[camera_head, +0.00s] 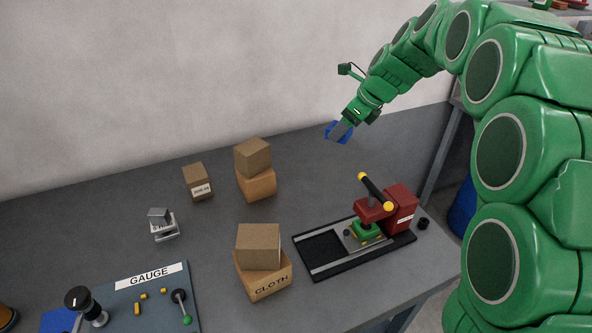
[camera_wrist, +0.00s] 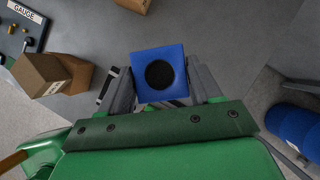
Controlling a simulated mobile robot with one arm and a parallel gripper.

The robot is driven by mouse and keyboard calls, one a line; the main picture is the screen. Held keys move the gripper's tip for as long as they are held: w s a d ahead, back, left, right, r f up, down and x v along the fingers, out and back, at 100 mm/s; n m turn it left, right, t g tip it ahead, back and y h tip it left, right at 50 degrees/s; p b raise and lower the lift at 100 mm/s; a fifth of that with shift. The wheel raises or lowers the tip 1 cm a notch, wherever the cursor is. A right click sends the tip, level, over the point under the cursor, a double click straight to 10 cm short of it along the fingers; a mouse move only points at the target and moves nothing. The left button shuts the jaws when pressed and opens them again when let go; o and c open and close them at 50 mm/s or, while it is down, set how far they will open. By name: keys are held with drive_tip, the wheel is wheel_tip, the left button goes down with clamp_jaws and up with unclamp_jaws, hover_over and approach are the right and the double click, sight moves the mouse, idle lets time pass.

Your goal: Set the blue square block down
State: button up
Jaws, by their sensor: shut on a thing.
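The blue square block (camera_wrist: 142,66) has a round dark hole in its middle. In the wrist view it sits between the two grey fingers of my gripper (camera_wrist: 163,88), which is shut on it. In the head view the block (camera_head: 333,127) shows as a small blue shape at the tip of my gripper (camera_head: 341,131), partly covered by the fingers. It is held up in the air, above the back right part of the grey table (camera_head: 330,185). The exact height above the table is hard to tell.
A red press (camera_head: 400,207) with a black lever stands on a dark rail base at the right. Stacked cardboard boxes (camera_head: 258,183) stand mid-table, with more boxes (camera_head: 262,277) marked CLOTH in front. A GAUGE board (camera_head: 150,310) lies front left. Bare table lies behind the press.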

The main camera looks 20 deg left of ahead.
drive_tip(key=a+f+n, duration=0.1)
drive_tip(key=a, duration=0.9)
wheel_tip(320, 180, down, 11)
drive_tip(key=shift+g, duration=0.4)
drive_tip(key=shift+w+a+f, duration=1.1)
drive_tip(key=shift+w+f, duration=0.6)
drive_tip(key=shift+w, duration=0.25)
drive_tip(key=shift+w+a+f, duration=1.15)
drive_tip(key=shift+w+f, duration=0.55)
drive_tip(key=shift+w, duration=0.3)
drive_tip(key=shift+w+a+f, duration=1.1)
drive_tip(key=shift+w+f, duration=0.6)
drive_tip(key=shift+w, duration=0.25)
drive_tip(key=shift+f, duration=1.45)
drive_tip(key=shift+f, duration=0.1)
drive_tip(key=o, duration=1.3)
drive_tip(key=shift+o, duration=0.2)
